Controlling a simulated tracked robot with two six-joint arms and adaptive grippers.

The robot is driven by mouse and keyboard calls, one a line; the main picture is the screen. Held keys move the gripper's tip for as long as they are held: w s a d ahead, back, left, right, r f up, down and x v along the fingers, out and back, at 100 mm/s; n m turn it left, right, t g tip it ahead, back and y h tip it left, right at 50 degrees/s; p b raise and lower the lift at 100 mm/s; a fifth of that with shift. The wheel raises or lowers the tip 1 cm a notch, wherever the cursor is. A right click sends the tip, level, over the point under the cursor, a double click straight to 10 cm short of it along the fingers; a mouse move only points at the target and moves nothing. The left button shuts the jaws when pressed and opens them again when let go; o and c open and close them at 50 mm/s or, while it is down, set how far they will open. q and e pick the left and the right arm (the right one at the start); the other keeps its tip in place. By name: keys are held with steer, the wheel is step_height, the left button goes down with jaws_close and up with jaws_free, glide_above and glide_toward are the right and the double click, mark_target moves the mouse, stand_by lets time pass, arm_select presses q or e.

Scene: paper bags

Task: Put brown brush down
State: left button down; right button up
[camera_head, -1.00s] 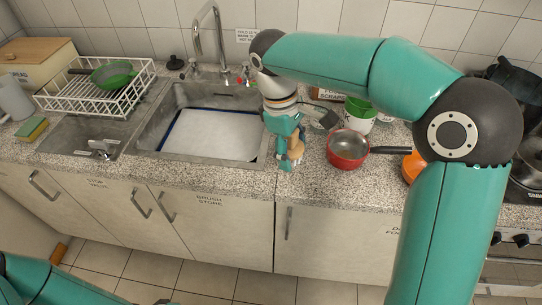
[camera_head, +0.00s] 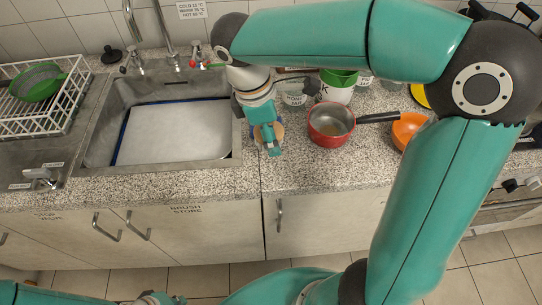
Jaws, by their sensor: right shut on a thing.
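My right gripper (camera_head: 269,146) points down over the speckled worktop, just right of the sink. It is shut on the brown brush (camera_head: 281,131), of which only small tan parts show on either side of the fingers. The gripper and wrist hide most of the brush, and I cannot tell whether it touches the worktop. My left arm lies along the bottom left edge; the small part of my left gripper (camera_head: 156,299) at the bottom edge is cut off, so its fingers do not show.
The sink (camera_head: 231,157) with a white board is left of my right gripper. A red saucepan (camera_head: 330,124) stands close on the right, with an orange bowl (camera_head: 407,129) beyond. A green-and-white container (camera_head: 338,87) is behind. The worktop in front is clear.

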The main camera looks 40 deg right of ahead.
mark_target(274, 166)
steer(key=x, duration=0.2)
steer(key=a+x, duration=0.1)
steer(key=x, duration=0.2)
steer(key=w+x, duration=0.1)
steer(key=x, duration=0.2)
steer(key=shift+s+a+f, duration=0.15)
steer(key=shift+a+f, duration=0.2)
steer(key=shift+a, duration=0.05)
steer(key=shift+f, duration=0.1)
steer(key=shift+f+b, duration=0.5)
steer(key=shift+b, duration=0.15)
steer(key=o, duration=1.6)
steer(key=shift+c, duration=0.2)
